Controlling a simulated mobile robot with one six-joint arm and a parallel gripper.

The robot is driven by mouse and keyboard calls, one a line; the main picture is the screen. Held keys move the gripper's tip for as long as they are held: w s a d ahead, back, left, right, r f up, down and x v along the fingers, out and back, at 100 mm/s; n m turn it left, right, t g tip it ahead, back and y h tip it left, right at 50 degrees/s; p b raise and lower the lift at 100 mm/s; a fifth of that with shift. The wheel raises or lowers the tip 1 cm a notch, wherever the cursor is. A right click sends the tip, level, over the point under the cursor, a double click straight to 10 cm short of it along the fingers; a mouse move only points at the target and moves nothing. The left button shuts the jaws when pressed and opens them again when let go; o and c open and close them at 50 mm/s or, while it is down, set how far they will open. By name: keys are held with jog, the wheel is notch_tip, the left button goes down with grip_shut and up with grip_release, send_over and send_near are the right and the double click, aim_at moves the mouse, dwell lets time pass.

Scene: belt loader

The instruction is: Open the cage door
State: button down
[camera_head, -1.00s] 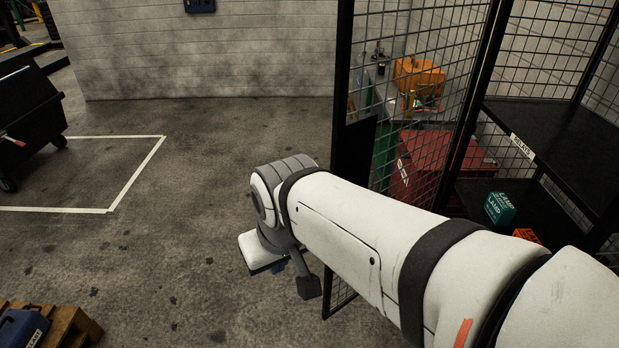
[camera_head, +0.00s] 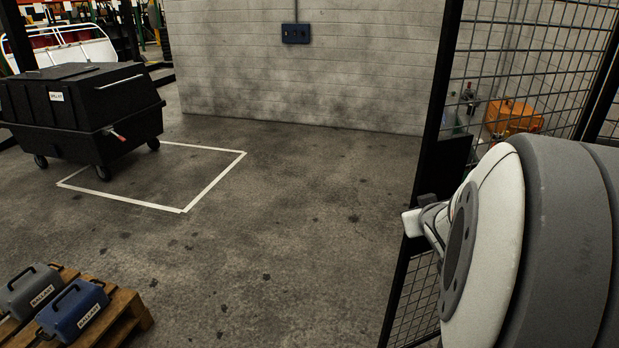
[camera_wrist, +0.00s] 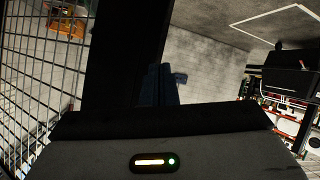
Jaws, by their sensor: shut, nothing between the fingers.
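The cage door (camera_head: 545,60), a black-framed wire mesh panel, stands upright on the right in the head view. A dark plate (camera_head: 452,163) sits at its left edge. Its mesh also shows at the left of the wrist view (camera_wrist: 40,75), beside a wide dark upright (camera_wrist: 118,60). My white and grey arm covers much of the door in the head view. My gripper (camera_wrist: 160,86) shows as dark fingers in the wrist view, shut and empty, close to the dark upright. Whether it touches the upright, and whether the door is ajar, I cannot tell.
A black wheeled bin (camera_head: 80,105) stands at the left by a white floor outline (camera_head: 215,182). A pallet (camera_head: 125,318) with ballast cases (camera_head: 72,308) is at lower left. Bare floor (camera_head: 300,240) lies left of the door.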

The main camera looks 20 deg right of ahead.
jog(key=s+d+f+n+t+y+b, duration=0.2)
jog(key=s+d+f+t+y+b, duration=0.55)
jog(key=f, duration=0.45)
jog(key=w+a, duration=0.1)
jog(key=w, duration=1.1)
jog(key=shift+w+r+g+h, duration=0.15)
jog(key=shift+r+g+h, duration=0.1)
jog(key=shift+g+h, duration=0.15)
jog(key=shift+a, duration=0.1)
